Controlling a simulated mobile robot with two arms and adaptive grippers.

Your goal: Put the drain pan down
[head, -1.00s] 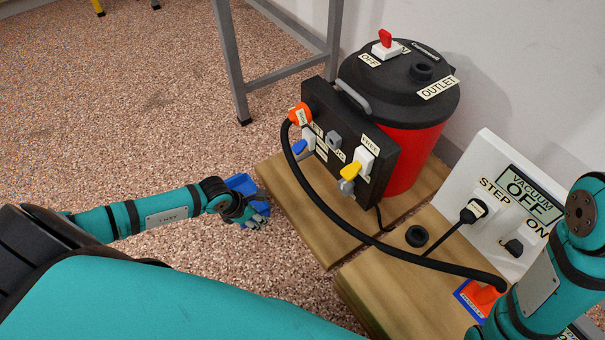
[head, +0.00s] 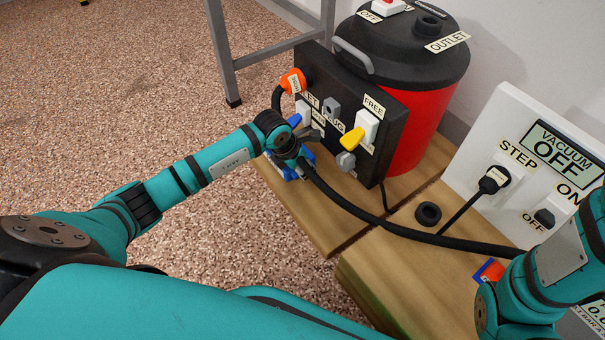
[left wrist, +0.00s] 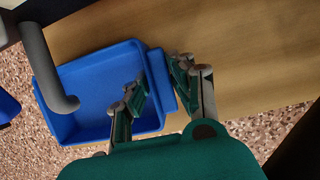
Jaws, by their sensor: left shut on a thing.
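The drain pan is a small blue open tray. In the left wrist view the drain pan (left wrist: 85,88) looks empty and overlaps the edge of the wooden board. My left gripper (left wrist: 160,78) is shut on its right-hand wall, one finger inside and one outside. In the head view the drain pan (head: 305,158) is mostly hidden by my left gripper (head: 300,145), at the front foot of the black valve panel (head: 392,125). I cannot tell whether the pan touches the board. My right arm enters at right; its gripper is not visible.
A grey spout (left wrist: 52,60) hangs over the pan. The panel has a yellow lever (head: 352,139) and an orange hose plug (head: 292,82). The black hose (head: 380,222) passes close to my left gripper. The wooden board (head: 320,215) is bare in front.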

